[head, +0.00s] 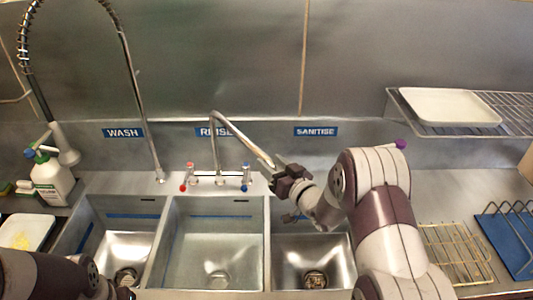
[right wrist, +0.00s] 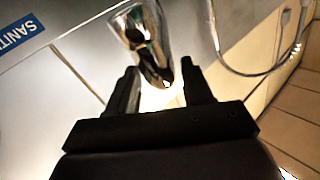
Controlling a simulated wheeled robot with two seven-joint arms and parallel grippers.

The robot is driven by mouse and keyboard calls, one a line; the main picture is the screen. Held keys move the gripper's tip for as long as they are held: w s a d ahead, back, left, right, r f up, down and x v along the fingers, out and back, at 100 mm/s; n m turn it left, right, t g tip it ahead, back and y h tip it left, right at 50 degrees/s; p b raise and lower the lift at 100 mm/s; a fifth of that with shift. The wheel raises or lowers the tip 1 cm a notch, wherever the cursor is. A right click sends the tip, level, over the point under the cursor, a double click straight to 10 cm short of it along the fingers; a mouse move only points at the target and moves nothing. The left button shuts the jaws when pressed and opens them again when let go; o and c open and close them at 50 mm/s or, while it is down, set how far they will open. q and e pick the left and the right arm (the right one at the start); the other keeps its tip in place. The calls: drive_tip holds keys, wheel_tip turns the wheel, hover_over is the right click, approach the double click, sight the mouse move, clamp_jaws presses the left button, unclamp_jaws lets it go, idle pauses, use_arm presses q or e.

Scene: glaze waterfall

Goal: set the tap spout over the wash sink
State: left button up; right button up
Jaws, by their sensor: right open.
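The tap spout (head: 240,132) is a chrome tube that rises behind the middle sink and slants right, toward the divider by the sanitise sink. Its end (right wrist: 150,45) shows in the right wrist view, between or just beyond my fingers. My right gripper (head: 277,169) is open at the spout's end; I cannot tell whether it touches. Its fingers show in the right wrist view (right wrist: 160,88). The wash sink (head: 140,222) is the left basin, under the WASH label (head: 124,132), and looks empty. My left gripper (head: 122,293) is low at the left, mostly cut off.
The tap has a red handle (head: 186,177) and a blue handle (head: 246,178). A spray hose (head: 130,70) arches at the left. A spray bottle (head: 52,180) stands left of the sinks. The rinse sink (head: 215,235) and sanitise sink (head: 307,250) are empty. A rack (head: 456,255) lies right.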

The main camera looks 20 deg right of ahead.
drive_tip(key=shift+w+a+r, duration=0.15)
drive_tip(key=shift+w+a, duration=0.1)
drive_tip(key=shift+w, duration=0.3)
drive_tip(key=shift+w+a+r+p, duration=0.15)
drive_tip(key=shift+a+r+p, duration=0.05)
drive_tip(key=shift+a+p, duration=0.15)
drive_tip(key=shift+w+f, duration=0.2)
drive_tip(key=shift+w, duration=0.1)
clamp_jaws()
drive_tip(key=shift+a, duration=0.1)
